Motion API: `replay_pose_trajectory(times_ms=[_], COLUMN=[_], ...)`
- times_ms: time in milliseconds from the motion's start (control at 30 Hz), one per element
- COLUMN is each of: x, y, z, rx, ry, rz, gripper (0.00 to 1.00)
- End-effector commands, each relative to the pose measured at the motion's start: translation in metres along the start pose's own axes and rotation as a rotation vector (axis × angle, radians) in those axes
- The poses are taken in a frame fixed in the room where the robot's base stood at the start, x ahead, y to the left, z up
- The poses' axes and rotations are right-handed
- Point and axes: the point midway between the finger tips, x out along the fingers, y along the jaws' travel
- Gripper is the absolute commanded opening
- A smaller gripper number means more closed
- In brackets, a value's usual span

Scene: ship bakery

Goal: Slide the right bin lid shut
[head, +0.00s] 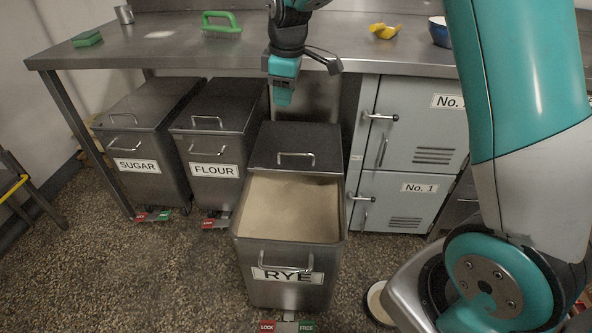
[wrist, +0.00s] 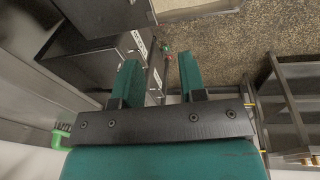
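The right bin, labelled RYE (head: 290,287), stands pulled out in front of the table. Its dark lid (head: 295,138) is slid to the back and covers only the rear part. The front part is open and shows pale flour (head: 290,207). A bar handle (head: 296,158) sits on the lid near its front edge. My gripper (head: 284,98) points down in the air above and behind the lid, apart from it. In the wrist view the two teal fingers (wrist: 160,75) are apart with nothing between them.
The SUGAR bin (head: 143,150) and FLOUR bin (head: 215,150) stand closed at the left under the steel table (head: 180,50). Grey lockers (head: 415,145) stand to the right. A green brush (head: 222,25), a yellow scoop (head: 384,31) and a blue bowl (head: 440,33) lie on the table.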

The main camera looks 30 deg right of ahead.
Motion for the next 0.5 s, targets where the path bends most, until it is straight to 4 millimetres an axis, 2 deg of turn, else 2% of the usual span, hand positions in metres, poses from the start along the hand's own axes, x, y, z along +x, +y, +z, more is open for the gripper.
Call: replay_pose_trajectory(times_ms=[33,100,200,267,433,500], x=[0.038,0.061,0.081,0.087,0.106,0.121], y=[0.020,0.042,0.061,0.067,0.070,0.070], z=[0.005,0.010,0.014,0.016,0.017,0.018], rx=[-0.018,-0.046,-0.075,-0.084,-0.092,-0.092], ry=[-0.024,-0.051,-0.076,-0.085,-0.089,-0.090], rz=[0.015,0.036,0.052,0.056,0.057,0.054], gripper=[0.38,0.38,0.38,0.38,0.38,0.38])
